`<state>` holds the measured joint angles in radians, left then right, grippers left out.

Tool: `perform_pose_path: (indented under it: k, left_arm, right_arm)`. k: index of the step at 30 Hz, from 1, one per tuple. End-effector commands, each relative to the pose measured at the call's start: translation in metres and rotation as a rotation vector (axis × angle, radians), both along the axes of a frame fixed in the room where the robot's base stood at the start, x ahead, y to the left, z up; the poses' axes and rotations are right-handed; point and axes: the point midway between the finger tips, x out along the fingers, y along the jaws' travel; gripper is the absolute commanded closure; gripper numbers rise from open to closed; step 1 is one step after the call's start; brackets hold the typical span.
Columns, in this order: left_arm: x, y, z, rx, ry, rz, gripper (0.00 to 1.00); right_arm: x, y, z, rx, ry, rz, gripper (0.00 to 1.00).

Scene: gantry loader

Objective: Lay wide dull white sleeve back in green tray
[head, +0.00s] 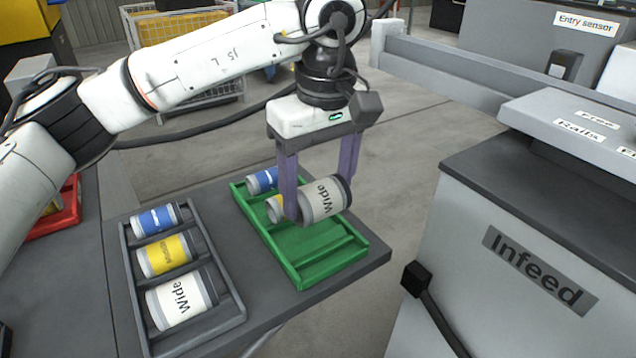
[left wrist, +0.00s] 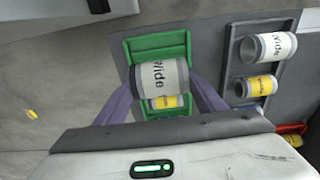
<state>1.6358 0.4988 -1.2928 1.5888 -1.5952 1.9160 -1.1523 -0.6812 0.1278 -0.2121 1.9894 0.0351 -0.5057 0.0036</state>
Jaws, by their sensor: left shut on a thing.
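The wide dull white sleeve (head: 324,199), marked "Wide", is held between the purple fingers of my left gripper (head: 318,205). It also shows in the left wrist view (left wrist: 162,78). It is over the green tray (head: 330,262) and looks raised above it, but the exact gap is unclear. The tray's front slot, nearest the table corner, is empty. A blue-banded sleeve (head: 262,180) lies in the tray's far slot. A yellow-banded sleeve (head: 274,208) lies in the middle slot, partly hidden by a finger. My right gripper is in neither view.
A dark grey tray (head: 236,318) on the left holds a blue sleeve (head: 155,220), a yellow sleeve (head: 165,256) and another white "Wide" sleeve (head: 181,298). The Infeed machine (head: 470,215) stands to the right, across a gap from the table. A red tray (head: 68,210) is at the left.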

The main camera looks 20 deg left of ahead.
Motion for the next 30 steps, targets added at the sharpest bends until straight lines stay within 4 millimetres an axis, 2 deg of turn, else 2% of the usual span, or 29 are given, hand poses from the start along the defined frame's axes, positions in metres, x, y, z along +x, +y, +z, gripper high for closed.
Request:
perform_pose_path:
  k: [1,3,15,27,28,30]
  left_arm:
    - [0.0,0.0,-0.011,-0.001,-0.001,0.0,0.77]
    - [0.0,0.0,-0.019,-0.001,-0.001,0.0,0.77]
    - [0.0,0.0,-0.061,-0.001,-0.001,0.0,0.77]
    - [0.0,0.0,-0.066,0.0,-0.001,-0.001,0.77]
    - [0.0,0.0,-0.066,0.0,-0.002,-0.001,0.34]
    - [0.0,0.0,-0.066,0.0,-0.001,-0.001,0.23]
  right_arm:
    - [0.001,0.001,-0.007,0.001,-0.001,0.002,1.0]
    - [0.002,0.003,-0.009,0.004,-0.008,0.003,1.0]
    - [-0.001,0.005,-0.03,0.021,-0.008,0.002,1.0]
    - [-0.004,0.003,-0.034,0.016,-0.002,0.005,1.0]
    - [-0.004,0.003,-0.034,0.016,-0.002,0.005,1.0]
    - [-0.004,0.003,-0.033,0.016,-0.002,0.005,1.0]
